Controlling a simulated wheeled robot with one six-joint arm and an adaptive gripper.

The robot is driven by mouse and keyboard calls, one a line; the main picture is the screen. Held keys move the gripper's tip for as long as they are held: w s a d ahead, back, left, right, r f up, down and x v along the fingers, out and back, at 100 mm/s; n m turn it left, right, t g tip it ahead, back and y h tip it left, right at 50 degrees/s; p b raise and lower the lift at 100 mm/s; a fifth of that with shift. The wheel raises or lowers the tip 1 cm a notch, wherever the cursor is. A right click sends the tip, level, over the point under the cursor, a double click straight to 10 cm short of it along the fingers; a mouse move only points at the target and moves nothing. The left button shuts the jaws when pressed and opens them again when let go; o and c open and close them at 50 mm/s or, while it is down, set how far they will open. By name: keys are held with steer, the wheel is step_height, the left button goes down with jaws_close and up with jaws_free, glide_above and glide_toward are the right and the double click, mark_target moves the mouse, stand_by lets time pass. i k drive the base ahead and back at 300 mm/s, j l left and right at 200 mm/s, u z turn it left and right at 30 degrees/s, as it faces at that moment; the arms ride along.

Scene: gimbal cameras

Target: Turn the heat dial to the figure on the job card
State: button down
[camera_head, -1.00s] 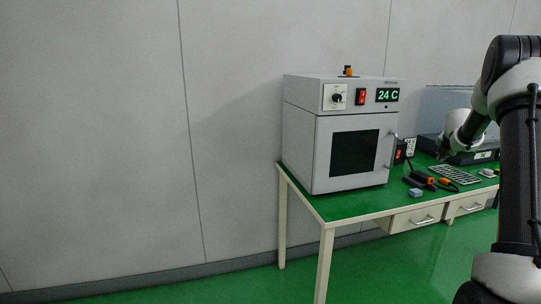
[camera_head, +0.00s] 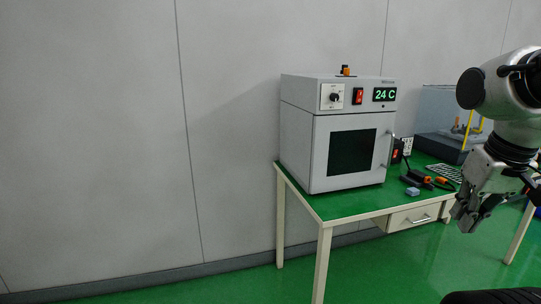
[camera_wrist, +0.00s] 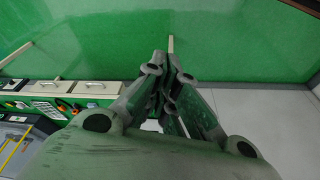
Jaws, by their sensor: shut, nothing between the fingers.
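The heat dial (camera_head: 336,97) is a small dark knob on a white plate at the upper left of the grey oven's front. Its markings are too small to read. The oven (camera_head: 297,150) stands on the green table, with a dark window and a display (camera_head: 385,94) reading 24 C. My gripper (camera_head: 465,222) is at the right, in front of the table and well away from the dial. It is shut and empty, and also shows in the wrist view (camera_wrist: 168,62), over the green floor. I cannot make out a job card in these frames.
A red switch (camera_head: 358,96) sits between dial and display. The oven's door handle (camera_head: 391,150) stands out at its right. Tools (camera_head: 428,179) and a small blue block (camera_head: 412,192) lie on the green table (camera_head: 345,205). The floor left of the table is clear.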

mark_target(334, 97)
steer(key=i+l+z, duration=0.25)
steer(key=i+l, duration=0.25)
steer(key=l, duration=0.3)
steer(key=i+l+z, duration=0.25)
steer(key=i+l, duration=0.25)
steer(key=l, duration=0.15)
